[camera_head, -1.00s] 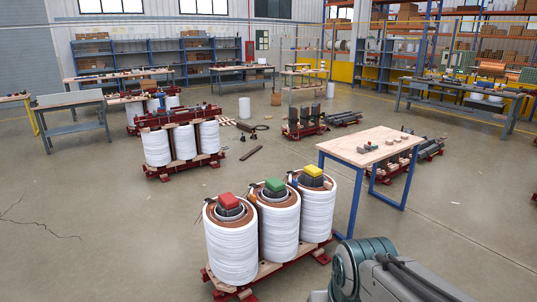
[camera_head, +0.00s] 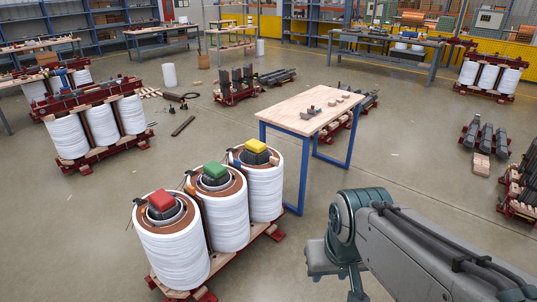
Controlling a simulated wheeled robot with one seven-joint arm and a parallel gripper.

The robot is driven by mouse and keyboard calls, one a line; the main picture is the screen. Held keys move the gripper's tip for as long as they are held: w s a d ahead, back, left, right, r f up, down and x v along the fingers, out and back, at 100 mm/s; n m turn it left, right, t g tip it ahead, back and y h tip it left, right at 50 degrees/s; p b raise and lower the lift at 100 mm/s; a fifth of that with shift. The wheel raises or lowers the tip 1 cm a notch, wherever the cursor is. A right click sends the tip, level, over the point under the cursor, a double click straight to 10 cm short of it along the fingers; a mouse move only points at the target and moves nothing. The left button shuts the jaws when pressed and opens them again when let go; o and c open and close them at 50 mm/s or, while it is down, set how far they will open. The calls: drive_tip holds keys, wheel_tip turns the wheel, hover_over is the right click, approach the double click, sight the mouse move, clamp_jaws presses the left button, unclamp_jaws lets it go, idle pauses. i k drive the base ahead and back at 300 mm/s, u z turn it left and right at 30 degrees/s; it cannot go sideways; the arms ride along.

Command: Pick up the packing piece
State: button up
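Several small blocks lie on the wooden top of a blue-legged table (camera_head: 290,115). They include a grey block (camera_head: 310,112) and small tan pieces (camera_head: 333,102) in a row toward the table's right side. I cannot tell which one is the packing piece. My arm enters from the lower right and bends at a teal joint left of it, in front of the table. My gripper's fingertips do not show.
Three white coils (camera_head: 171,248) stand on a red-framed pallet left of my arm, capped red (camera_head: 162,200), green (camera_head: 214,169) and yellow (camera_head: 256,145). Another coil group (camera_head: 72,136) stands at the left. Open floor (camera_head: 410,150) lies right of the table.

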sight(274, 161)
drive_tip(key=z, duration=0.4)
drive_tip(key=i, duration=3.15)
drive_tip(key=u, duration=0.25)
